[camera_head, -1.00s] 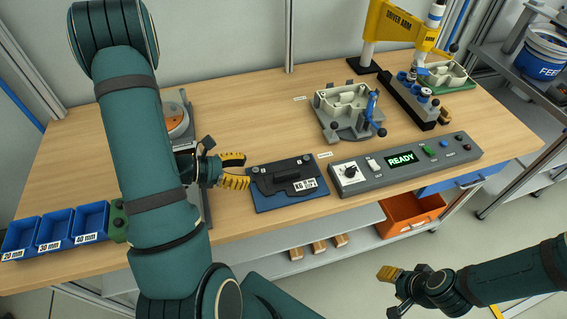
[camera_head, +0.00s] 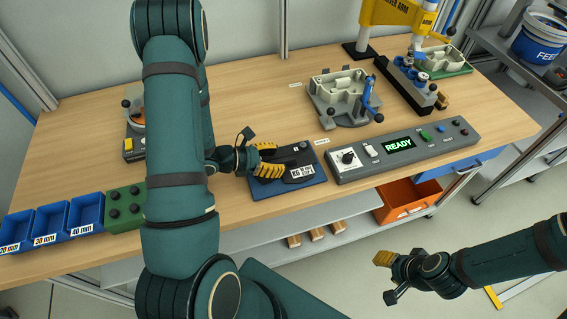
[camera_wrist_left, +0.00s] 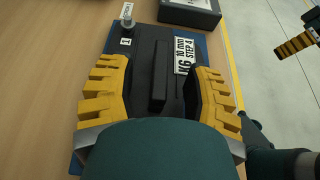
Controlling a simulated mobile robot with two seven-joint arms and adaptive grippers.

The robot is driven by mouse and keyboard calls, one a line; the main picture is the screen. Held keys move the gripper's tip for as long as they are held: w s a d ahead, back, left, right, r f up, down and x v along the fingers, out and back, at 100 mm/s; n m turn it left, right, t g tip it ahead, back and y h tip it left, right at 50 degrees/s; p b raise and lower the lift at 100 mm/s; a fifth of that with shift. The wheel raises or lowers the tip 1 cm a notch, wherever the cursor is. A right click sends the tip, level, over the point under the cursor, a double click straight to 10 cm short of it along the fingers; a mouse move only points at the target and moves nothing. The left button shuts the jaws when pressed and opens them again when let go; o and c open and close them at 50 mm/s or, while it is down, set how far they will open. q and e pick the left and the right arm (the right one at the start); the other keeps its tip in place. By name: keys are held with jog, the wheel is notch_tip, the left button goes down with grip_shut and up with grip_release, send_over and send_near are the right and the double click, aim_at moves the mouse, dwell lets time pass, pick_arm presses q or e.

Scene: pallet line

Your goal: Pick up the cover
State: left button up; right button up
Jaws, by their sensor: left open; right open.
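The cover appears to be the black plate (camera_head: 305,159) with a raised bar-like handle (camera_wrist_left: 159,80) and a white "KG 10 mm STEP 4" label. It lies on a blue board (camera_head: 290,189) at the table's front edge. My left gripper (camera_head: 268,161) is open over the plate's left part. In the left wrist view its yellow fingers (camera_wrist_left: 162,68) stand on either side of the handle, with gaps visible to it. My right gripper (camera_head: 388,278) is open and empty, off the table at the lower right.
A control panel (camera_head: 350,174) reading "READY" stands just right of the board. A grey fixture (camera_head: 340,112) is behind it. Blue bins (camera_head: 52,222) and a green block (camera_head: 124,218) sit at the left.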

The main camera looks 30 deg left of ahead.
aim_at(280, 160)
pick_arm(q)
jog(key=shift+x, duration=1.5)
jog(key=shift+o, duration=0.2)
jog(key=shift+f, duration=0.15)
grip_shut()
